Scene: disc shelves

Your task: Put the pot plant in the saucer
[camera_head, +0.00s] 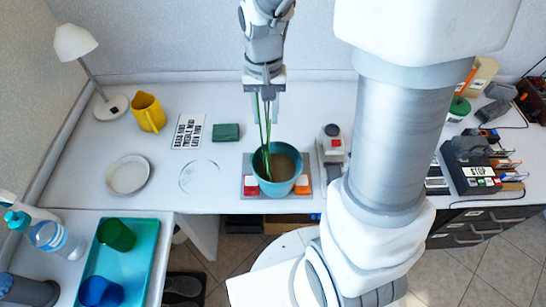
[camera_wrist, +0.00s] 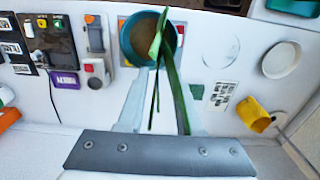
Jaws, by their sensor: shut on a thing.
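The pot plant is a teal pot (camera_head: 278,168) with brown soil and a few long green leaves. In the wrist view the pot (camera_wrist: 130,42) is beyond the fingertips, with leaves running back between the fingers. My gripper (camera_head: 266,112) points down above the pot, shut on the pot plant. In the wrist view my gripper (camera_wrist: 162,85) has a finger on each side of the leaves; the exact contact is unclear. A round white dish (camera_head: 127,174), seemingly the saucer, lies empty on the desk to the left; it also shows in the wrist view (camera_wrist: 281,60).
The pot is over a grey panel (camera_head: 249,160) with coloured squares; its height above it is unclear. A faint circle (camera_head: 199,177) lies between pot and dish. A sign (camera_head: 187,131), green block (camera_head: 226,132), yellow mug (camera_head: 148,113) and switch box (camera_head: 332,143) are nearby.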

